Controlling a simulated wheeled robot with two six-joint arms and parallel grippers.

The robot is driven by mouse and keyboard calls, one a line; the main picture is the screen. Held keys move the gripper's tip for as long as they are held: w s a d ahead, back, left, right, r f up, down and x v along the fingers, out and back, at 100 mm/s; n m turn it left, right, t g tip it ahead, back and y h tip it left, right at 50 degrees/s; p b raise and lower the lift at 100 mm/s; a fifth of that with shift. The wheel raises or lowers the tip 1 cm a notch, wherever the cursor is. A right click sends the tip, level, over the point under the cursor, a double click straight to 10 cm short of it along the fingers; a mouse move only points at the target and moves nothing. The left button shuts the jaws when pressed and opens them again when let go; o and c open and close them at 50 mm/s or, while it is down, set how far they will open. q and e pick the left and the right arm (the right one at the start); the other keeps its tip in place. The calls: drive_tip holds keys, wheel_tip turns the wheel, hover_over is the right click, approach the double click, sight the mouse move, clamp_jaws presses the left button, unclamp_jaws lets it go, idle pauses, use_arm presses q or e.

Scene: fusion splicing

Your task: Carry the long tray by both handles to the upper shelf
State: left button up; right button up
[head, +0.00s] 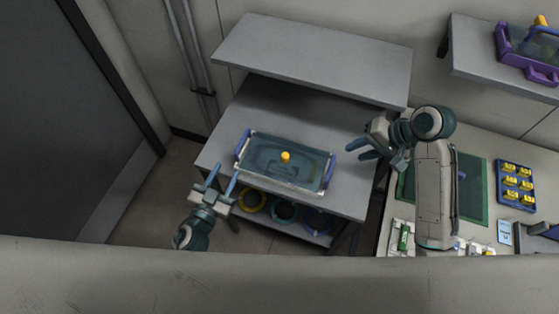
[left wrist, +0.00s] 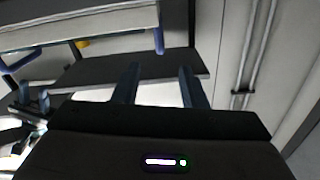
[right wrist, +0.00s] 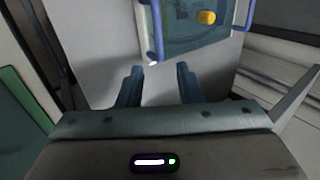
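The long tray (head: 262,176) has a dark glassy base, a blue handle at each end and a yellow knob in its middle. It lies on the grey lower surface (head: 345,200) of the shelf unit, below the upper shelf (head: 315,58). My left gripper (head: 223,179) is open and empty, in front of the left handle (head: 242,142) and apart from it. My right gripper (head: 358,149) is open and empty, to the right of the right handle (head: 329,170). The tray also shows in the right wrist view (right wrist: 185,30), beyond the open fingers (right wrist: 158,82).
The upper shelf is bare. Coloured rings (head: 285,210) sit on a level below the tray. A bench at right holds a green mat (head: 470,190) and a blue box of yellow pieces (head: 515,185). A purple-framed tray (head: 525,55) stands on a wall shelf.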

sight(237, 151)
drive_tip(key=shift+s, duration=0.1)
